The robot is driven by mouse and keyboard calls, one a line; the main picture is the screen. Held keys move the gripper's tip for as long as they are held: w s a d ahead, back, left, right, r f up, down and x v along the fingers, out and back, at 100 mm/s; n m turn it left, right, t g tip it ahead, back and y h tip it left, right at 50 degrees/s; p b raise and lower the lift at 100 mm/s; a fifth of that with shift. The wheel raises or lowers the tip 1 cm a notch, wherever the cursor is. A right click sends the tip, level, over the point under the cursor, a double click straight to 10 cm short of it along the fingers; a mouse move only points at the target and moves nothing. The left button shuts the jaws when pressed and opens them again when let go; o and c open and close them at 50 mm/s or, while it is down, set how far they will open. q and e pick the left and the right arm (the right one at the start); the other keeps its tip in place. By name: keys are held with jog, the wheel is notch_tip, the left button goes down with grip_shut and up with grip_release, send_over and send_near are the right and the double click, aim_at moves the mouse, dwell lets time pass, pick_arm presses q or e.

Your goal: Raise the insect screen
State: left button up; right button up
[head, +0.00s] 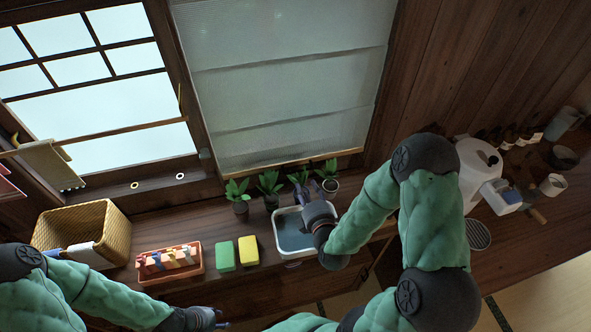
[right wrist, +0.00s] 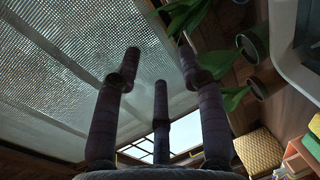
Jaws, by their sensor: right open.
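The insect screen (head: 288,108) is a pale, ribbed mesh panel with cross creases, hanging down beside the window. Its wooden bottom bar (head: 285,161) is just above the plants on the counter. My right gripper (head: 312,192) is over the blue-grey basin, below the screen's bottom bar and among the plants. In the right wrist view the fingers of my right gripper (right wrist: 158,75) are spread with nothing between them, and the mesh of the screen (right wrist: 75,60) fills the left side behind them. My left gripper (head: 218,319) is low at the front edge, away from the screen; its fingers are too small to read.
Potted plants (head: 268,188) line the wall under the screen. The white-rimmed basin (head: 285,252) is under my right gripper. Left of it are yellow (head: 248,250) and green (head: 225,256) sponges, a red tray (head: 141,271) and a wicker basket (head: 118,228). A white appliance (head: 474,165) stands right.

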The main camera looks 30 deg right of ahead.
aim_at(298, 171)
jog(key=x, duration=0.4)
jog(key=b+x, duration=0.1)
jog(key=x, duration=0.3)
jog(key=f+x, duration=0.1)
jog(key=x, duration=0.3)
jog(key=shift+s, duration=0.15)
grip_shut()
